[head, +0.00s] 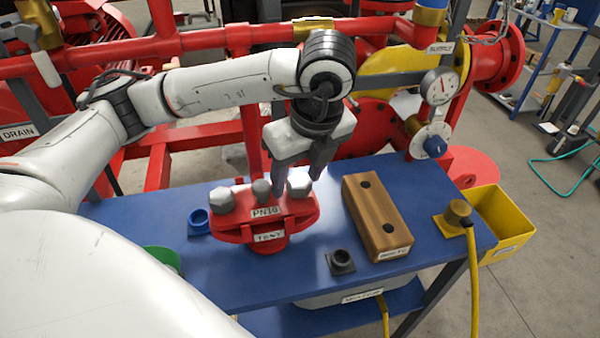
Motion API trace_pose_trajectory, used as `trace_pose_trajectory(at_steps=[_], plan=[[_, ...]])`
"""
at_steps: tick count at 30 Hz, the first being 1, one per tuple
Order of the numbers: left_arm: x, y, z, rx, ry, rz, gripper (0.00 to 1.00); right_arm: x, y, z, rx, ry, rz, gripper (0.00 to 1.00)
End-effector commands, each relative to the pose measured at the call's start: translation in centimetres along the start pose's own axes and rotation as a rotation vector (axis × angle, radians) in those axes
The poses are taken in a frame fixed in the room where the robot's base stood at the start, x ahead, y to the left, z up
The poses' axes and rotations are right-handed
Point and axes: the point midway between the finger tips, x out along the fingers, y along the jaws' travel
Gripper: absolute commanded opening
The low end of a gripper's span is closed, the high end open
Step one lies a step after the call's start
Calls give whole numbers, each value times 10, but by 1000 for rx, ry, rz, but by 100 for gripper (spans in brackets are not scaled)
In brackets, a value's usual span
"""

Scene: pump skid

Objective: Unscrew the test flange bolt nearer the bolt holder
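The red test flange (266,236) is on the blue bench, with a "TEST" label on its front. A grey hex bolt (221,199) sits at its left end and another hex bolt (299,184) at its right end, nearer the bolt holder. A smaller grey part (261,190) stands between them. The bolt holder (378,222) is a brown block with two dark, empty-looking holes. My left gripper (296,180) points down over the right bolt, its fingers apart on either side of the head. Contact with the bolt cannot be told. My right gripper is out of view.
On the blue bench (320,285) are a blue ring (199,221) and a black square socket (341,261). A brass-coloured fitting (457,213) with a yellow hose stands at the right edge, beside a yellow bin (505,215). Red pipes and gauges (439,86) stand behind.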

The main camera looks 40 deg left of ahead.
Motion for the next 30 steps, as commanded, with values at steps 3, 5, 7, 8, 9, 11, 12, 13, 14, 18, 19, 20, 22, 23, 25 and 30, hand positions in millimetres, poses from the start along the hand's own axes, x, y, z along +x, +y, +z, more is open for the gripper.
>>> trace_pose_trajectory(at_steps=[3, 5, 7, 8, 9, 11, 12, 13, 14, 18, 19, 20, 22, 23, 25, 30], plan=[[0, 0, 0, 1, 2, -2, 56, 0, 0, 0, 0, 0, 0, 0], [0, -1, -1, 2, 2, -3, 56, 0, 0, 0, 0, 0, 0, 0], [0, -1, -1, 2, 2, -4, 56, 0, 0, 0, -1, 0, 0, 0], [0, -1, -1, 2, 3, -4, 56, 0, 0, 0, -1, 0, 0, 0], [-1, -1, -1, 2, 3, -4, 56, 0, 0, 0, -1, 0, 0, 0], [-1, -1, -1, 3, 3, -5, 56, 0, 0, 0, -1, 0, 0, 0], [-1, -1, -1, 3, 3, -5, 56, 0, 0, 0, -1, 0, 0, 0], [-1, -1, -1, 3, 3, -5, 56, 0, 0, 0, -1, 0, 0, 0], [-1, -1, -1, 3, 3, -6, 56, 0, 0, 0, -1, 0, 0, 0], [-7, -2, 0, 2, 2, -11, 56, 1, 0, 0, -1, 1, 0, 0], [-10, -2, -1, 2, 2, -11, 56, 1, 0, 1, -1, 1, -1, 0], [-13, -3, 0, 2, 2, -11, 56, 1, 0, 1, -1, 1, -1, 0], [-21, -3, 0, 3, 1, -13, 56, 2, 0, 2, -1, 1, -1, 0], [-25, -3, 0, 2, 0, -13, 56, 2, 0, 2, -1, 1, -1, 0], [-38, -3, 0, 2, 0, -13, 56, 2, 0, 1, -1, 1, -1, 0], [-68, -2, 0, 1, 0, -12, 56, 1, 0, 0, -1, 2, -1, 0]])
